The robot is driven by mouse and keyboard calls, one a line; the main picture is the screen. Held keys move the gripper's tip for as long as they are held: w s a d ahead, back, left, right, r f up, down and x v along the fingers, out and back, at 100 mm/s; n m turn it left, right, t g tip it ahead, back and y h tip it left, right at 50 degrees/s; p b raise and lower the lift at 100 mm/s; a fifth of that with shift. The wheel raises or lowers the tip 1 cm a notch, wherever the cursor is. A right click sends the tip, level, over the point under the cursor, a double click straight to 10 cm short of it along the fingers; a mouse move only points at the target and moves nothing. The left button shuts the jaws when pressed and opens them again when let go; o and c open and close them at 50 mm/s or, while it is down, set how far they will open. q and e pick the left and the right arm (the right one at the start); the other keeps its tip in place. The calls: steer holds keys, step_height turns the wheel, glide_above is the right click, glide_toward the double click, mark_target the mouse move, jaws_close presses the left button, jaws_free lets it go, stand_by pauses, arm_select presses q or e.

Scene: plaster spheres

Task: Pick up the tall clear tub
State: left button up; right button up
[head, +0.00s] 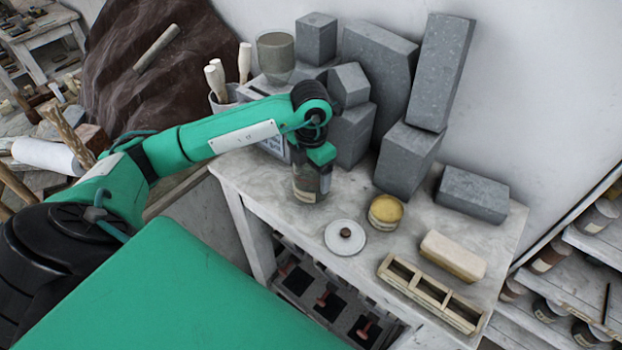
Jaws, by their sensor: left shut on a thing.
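The tall clear tub (306,190) stands upright at the left part of the worktable. It looks see-through and greyish, with a pale label low on its side. My left gripper (317,168) comes down on it from above and is shut on its upper part. The gripper hides the tub's top. I cannot tell whether the tub's base touches the tabletop. My right gripper is not in view.
On the worktable (290,215) are a white lid with a dark knob (345,237), a yellow-topped round tub (386,211), a cream block (452,257) and a wooden divided box (432,291). Several grey stone blocks (403,160) crowd behind. Shelves (570,270) stand right.

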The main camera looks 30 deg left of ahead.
arm_select(q)
step_height(320, 180, up, 8)
steer(key=shift+w+r+b, duration=0.1)
steer(key=shift+r+b, duration=0.15)
steer(key=shift+b, duration=1)
step_height(320, 180, up, 7)
steer(key=shift+f, duration=0.2)
steer(key=shift+r, duration=1.15)
